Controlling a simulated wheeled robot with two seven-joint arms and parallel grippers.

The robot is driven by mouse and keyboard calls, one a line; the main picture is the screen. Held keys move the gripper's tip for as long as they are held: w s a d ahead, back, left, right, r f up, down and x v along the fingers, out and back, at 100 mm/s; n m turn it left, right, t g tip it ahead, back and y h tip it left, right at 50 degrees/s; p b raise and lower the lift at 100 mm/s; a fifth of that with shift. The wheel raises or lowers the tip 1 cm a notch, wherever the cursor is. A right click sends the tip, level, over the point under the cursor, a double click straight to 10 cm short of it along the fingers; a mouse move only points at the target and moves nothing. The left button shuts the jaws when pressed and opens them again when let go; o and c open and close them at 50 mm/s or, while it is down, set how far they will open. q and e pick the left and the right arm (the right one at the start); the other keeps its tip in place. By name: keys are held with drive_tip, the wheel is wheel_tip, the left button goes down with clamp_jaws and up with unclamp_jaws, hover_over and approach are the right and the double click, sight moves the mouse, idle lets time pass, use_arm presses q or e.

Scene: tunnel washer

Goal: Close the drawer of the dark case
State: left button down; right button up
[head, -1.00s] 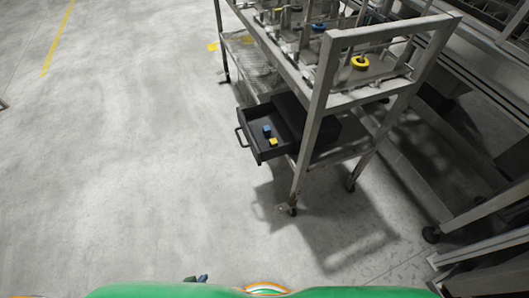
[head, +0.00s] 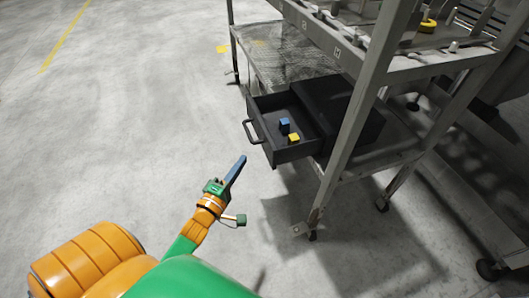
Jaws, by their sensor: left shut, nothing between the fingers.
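The dark case (head: 345,104) sits on the lower shelf of a metal rack. Its drawer (head: 297,152) is pulled out to the left, past the shelf edge. A dark handle (head: 252,131) is on the drawer's left front. A blue block (head: 285,125) and a yellow block (head: 293,137) lie inside the drawer. My left gripper (head: 238,168) is shut and empty, in front of the drawer and a little below and left of it in the picture, apart from it. My right gripper is not in view.
The metal rack's upright post (head: 352,130) stands just right of the drawer. A mesh shelf (head: 275,55) lies behind the case. The upper shelf carries a yellow ring (head: 428,25). The floor (head: 120,120) to the left is clear.

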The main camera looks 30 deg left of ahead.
sight(268, 141)
use_arm(q)
drive_tip(key=w, duration=0.2)
drive_tip(key=w+d+b, duration=0.1)
drive_tip(key=w, duration=0.4)
drive_tip(key=shift+d+f+b, duration=0.15)
drive_tip(key=shift+d+b, duration=0.15)
drive_tip(key=shift+d, duration=0.1)
drive_tip(key=shift+w+d, duration=0.2)
drive_tip(key=shift+w, duration=0.1)
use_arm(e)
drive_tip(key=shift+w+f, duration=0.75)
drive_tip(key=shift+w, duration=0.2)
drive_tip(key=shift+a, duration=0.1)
use_arm(q)
drive_tip(key=shift+d, duration=0.15)
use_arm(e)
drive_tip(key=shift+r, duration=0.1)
